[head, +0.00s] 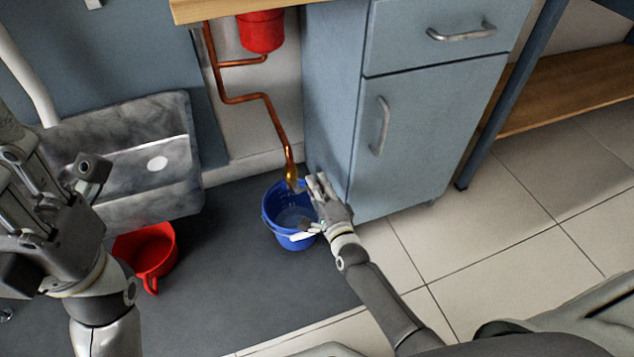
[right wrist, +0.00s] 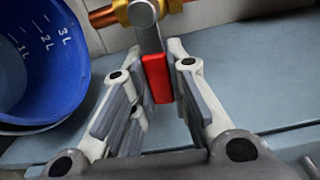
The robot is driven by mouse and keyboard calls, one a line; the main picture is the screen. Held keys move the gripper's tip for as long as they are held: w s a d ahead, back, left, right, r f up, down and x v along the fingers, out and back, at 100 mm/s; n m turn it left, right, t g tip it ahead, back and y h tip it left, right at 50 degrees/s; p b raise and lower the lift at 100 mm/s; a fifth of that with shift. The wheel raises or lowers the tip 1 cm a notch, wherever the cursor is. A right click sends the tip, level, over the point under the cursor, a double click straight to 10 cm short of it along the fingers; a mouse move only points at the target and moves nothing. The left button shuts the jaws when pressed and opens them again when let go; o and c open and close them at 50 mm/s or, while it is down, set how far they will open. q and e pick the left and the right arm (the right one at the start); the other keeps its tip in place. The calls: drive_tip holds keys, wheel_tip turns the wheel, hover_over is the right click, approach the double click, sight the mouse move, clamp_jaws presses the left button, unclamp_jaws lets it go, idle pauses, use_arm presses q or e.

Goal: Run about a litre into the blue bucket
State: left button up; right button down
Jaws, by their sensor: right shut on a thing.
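The blue bucket (head: 273,222) stands on the dark mat below the copper pipe's outlet tap (head: 291,176). Its inside looks greyish low down in the head view; I cannot tell a water level. In the right wrist view the bucket (right wrist: 60,50) shows marks for 1, 2 and 3 litres. My right gripper (head: 318,184) is at the tap, just above the bucket's right rim. In the right wrist view its fingers are on either side of the red lever handle (right wrist: 157,78), shut on it. My left gripper (head: 45,165) is at the left, away from the bucket; its fingers are unclear.
A red container (head: 148,250) stands on the mat (head: 225,290) to the left. A grey basin (head: 125,160) is behind it. A red vessel (head: 262,32) hangs by the copper pipe (head: 240,99). The blue cabinet (head: 425,130) stands close right of the bucket. The tiled floor at right is clear.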

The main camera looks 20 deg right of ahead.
drive_tip(key=shift+r+n, duration=0.15)
drive_tip(key=shift+n, duration=0.25)
drive_tip(key=c, duration=1.4)
unclamp_jaws()
drive_tip(key=s, duration=1.2)
drive_tip(key=shift+d, duration=0.25)
